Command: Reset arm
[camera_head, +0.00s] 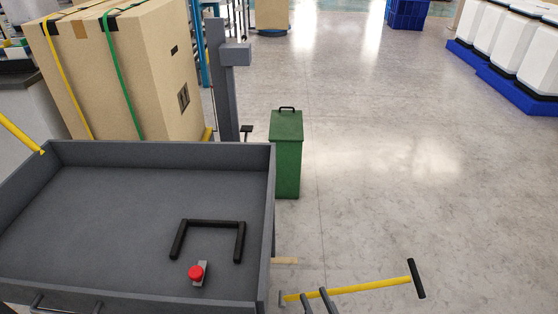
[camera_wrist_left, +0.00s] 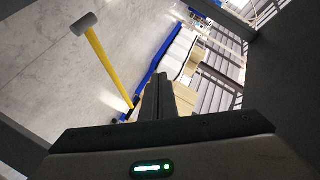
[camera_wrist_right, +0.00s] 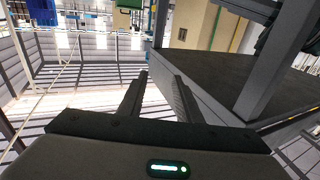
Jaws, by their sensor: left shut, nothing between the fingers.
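My right gripper (camera_head: 318,301) shows at the bottom edge of the head view, just right of the grey cart and in front of a yellow-handled tool. In the right wrist view its two fingers (camera_wrist_right: 160,95) stand apart with nothing between them. My left gripper (camera_wrist_left: 158,95) shows in the left wrist view with its fingers together and nothing held. I cannot clearly make it out in the head view. A red button on a small grey base (camera_head: 196,272) and a black U-shaped handle (camera_head: 210,224) are in the cart tray.
The grey cart tray (camera_head: 90,153) fills the lower left. The yellow-handled tool (camera_head: 360,287) extends right of it. A green bin (camera_head: 287,155) stands behind, beside a strapped cardboard box (camera_head: 160,70). White containers (camera_head: 535,60) on blue pallets stand far right. The middle floor is clear.

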